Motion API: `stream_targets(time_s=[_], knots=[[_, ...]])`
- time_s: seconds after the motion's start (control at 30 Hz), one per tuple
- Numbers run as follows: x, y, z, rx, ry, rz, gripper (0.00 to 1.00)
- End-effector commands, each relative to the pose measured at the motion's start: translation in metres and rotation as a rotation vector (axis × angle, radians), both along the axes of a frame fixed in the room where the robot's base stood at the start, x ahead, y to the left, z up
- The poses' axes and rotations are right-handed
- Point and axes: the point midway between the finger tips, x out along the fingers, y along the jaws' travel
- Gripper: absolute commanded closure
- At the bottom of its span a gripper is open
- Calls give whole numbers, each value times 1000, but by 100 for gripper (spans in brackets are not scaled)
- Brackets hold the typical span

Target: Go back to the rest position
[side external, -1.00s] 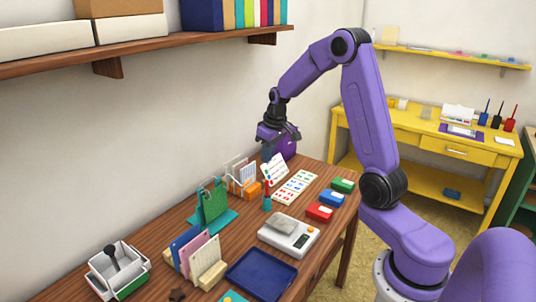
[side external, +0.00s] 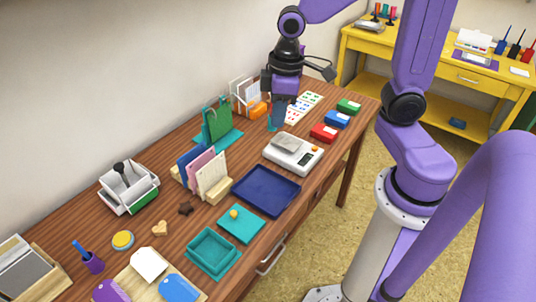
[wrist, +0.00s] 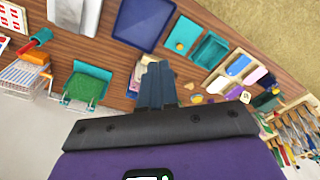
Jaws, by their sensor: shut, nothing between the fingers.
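My gripper (side external: 279,118) is shut and empty, pointing down above the brown table (side external: 335,165), behind the scale. In the wrist view, the closed fingers (wrist: 157,84) hang over the wood with nothing between them. The red inkpad (side external: 323,133), the blue inkpad (side external: 336,119) and the green inkpad (side external: 348,106) sit in a row near the table's right edge, apart from my gripper. My gripper hides part of the white sheet with coloured marks (side external: 305,105).
The scale (side external: 292,155), the navy tray (side external: 266,191) and the teal box (side external: 211,253) stand along the front. A green bag (side external: 216,122) on a rack, upright cards (side external: 212,178) and a white bin (side external: 129,187) stand toward the wall. A yellow desk (side external: 430,70) is behind.

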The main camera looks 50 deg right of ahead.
Motion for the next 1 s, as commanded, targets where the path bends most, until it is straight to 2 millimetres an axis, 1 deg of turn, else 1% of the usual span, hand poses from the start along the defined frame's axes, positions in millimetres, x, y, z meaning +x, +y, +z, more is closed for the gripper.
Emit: stream_targets(time_s=[0.03,0.17,0.3,0.4,0.5,0.6,0.7,1.0], knots=[[-17,5,1,-5,3,48,100],[-57,13,2,-19,14,156,100],[-98,14,3,-37,23,266,100],[-121,11,2,-48,26,332,100],[-138,7,1,-57,28,381,100],[-147,5,1,-63,29,411,100],[-151,3,1,-66,30,422,100],[-151,3,1,-66,30,422,100]])
